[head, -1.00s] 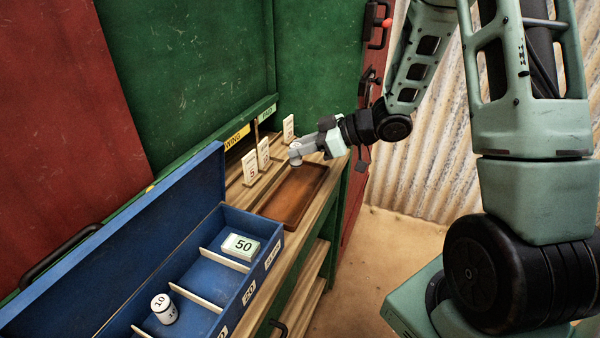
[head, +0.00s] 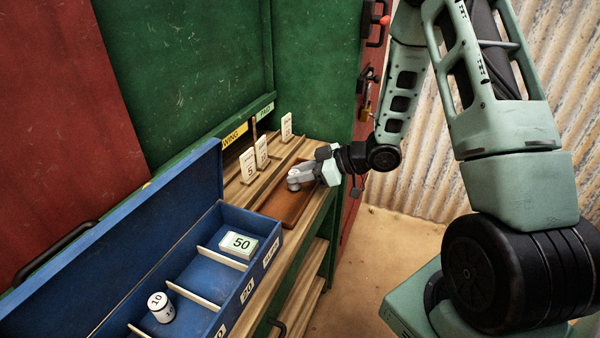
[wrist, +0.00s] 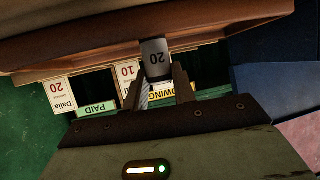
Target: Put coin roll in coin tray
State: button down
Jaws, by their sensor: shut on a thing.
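The coin roll (wrist: 156,58), a pale cylinder marked 20, is between the two fingers of my gripper (wrist: 158,86) in the wrist view. In the head view my gripper (head: 298,179) is low over the brown coin tray (head: 280,212), shut on the roll, which is mostly hidden there. The tray's brown edge also spans the top of the wrist view (wrist: 80,42). I cannot tell whether the roll touches the tray floor.
A blue open cash box (head: 205,285) stands in front, with a roll marked 10 (head: 161,307) and a block marked 50 (head: 238,244) in its compartments. Several upright price cards (head: 249,166) stand on the wooden shelf left of and behind the tray. A green wall is behind.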

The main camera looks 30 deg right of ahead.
jog(key=c, duration=1.1)
grip_release()
jog(key=shift+c, duration=0.2)
jog(key=shift+s+d+r, duration=0.1)
jog(key=shift+d+r, duration=0.05)
jog(key=shift+r, duration=0.1)
jog(key=v, duration=1.1)
jog(key=w+a+r+h, duration=0.2)
jog(key=w+a+h, duration=0.35)
jog(key=a, duration=0.35)
jog(key=s+a+r+m+g+h, duration=0.1)
jog(key=s+a+g, duration=0.15)
jog(key=a, duration=0.45)
jog(key=s+a+r+g+h, duration=0.1)
jog(key=s+a+g, duration=0.2)
jog(key=s, duration=0.8)
jog(key=s+a+r+g+h, duration=0.1)
jog(key=s+a+g, duration=0.2)
jog(key=s+a, duration=0.5)
jog(key=s, duration=0.4)
jog(key=shift+s+a, duration=0.25)
jog(key=shift+a, duration=0.05)
